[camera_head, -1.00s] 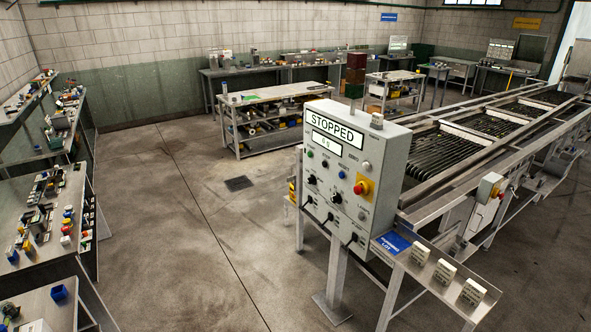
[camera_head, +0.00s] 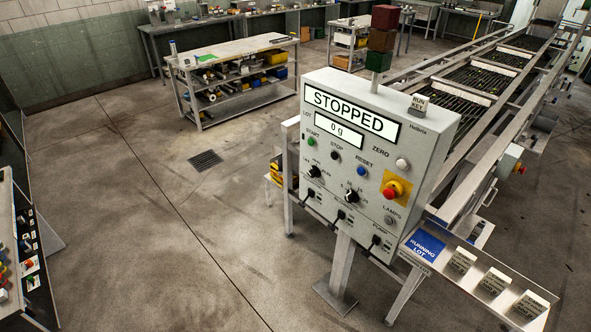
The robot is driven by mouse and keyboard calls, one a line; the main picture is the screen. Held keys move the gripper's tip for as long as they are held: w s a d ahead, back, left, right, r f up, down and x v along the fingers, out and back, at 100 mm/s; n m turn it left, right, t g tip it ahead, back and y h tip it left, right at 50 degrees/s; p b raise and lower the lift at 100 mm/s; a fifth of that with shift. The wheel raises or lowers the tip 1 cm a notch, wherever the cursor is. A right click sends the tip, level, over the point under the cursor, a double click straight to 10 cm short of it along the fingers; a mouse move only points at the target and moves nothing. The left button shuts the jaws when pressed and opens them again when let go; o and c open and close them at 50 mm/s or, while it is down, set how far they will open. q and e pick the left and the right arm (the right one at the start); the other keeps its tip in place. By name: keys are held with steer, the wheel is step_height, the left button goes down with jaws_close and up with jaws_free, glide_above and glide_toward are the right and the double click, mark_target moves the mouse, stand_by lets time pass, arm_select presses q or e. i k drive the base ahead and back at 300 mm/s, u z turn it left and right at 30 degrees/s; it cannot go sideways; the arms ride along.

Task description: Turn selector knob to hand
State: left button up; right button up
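The grey control panel (camera_head: 345,150) stands right of centre on a metal post, with its front facing me. Its display (camera_head: 350,113) reads STOPPED, and a smaller display (camera_head: 339,133) below reads 0 g. Two black selector knobs with white marks sit mid-panel: a left knob (camera_head: 315,171) and a right knob (camera_head: 351,196). The small lettering around them is too fine to read surely, so I cannot tell which positions they point to. Neither of my grippers shows in the head view.
A red emergency button (camera_head: 393,189) on a yellow plate sits right of the knobs. A sloped tray (camera_head: 480,270) with tags juts out at lower right. The floor (camera_head: 190,240) left of the panel is clear.

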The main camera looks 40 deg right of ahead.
mark_target(314, 172)
steer(key=i, duration=3.15)
